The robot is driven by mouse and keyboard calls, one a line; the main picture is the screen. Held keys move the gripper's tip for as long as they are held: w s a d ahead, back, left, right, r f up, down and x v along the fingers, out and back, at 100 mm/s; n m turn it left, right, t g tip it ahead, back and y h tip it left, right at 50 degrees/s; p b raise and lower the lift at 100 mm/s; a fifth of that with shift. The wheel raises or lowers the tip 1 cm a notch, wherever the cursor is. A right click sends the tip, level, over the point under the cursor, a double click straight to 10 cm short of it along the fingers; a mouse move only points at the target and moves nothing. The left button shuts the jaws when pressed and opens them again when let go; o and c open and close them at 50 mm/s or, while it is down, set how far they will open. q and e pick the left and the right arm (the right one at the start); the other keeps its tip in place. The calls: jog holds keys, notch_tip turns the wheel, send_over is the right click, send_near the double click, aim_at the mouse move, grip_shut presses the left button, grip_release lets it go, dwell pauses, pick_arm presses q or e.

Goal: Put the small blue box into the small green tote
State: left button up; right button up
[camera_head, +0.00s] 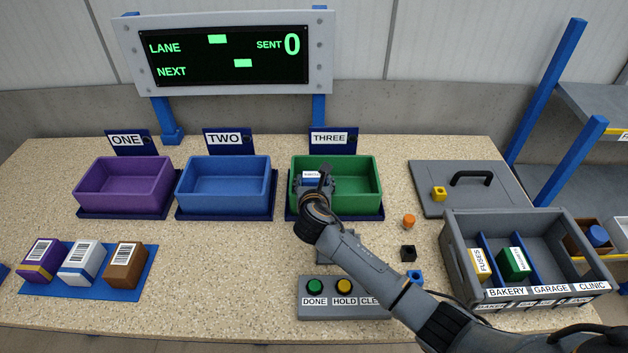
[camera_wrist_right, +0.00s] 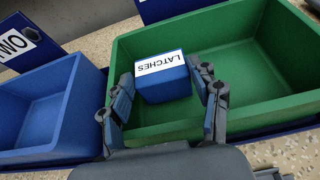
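The small blue box (camera_wrist_right: 164,88) has a white LATCHES label on its top face. The box is within the walls of the green tote (camera_head: 365,207), which stands under the sign THREE. The tote also fills much of the wrist view (camera_wrist_right: 270,112). My gripper hides part of the box and tote in the head view. My left gripper is not in view.
A blue tote (camera_head: 225,205) and a purple tote (camera_head: 122,204) stand left of the green tote. A button panel (camera_head: 345,310) is in front. A grey divided bin (camera_head: 530,290) is at right. Several boxes stand on a blue mat (camera_head: 125,293).

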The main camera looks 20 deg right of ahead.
jog(key=shift+o, duration=0.3)
jog(key=shift+r, duration=0.25)
jog(key=v, duration=1.2)
jog(key=shift+r, duration=0.45)
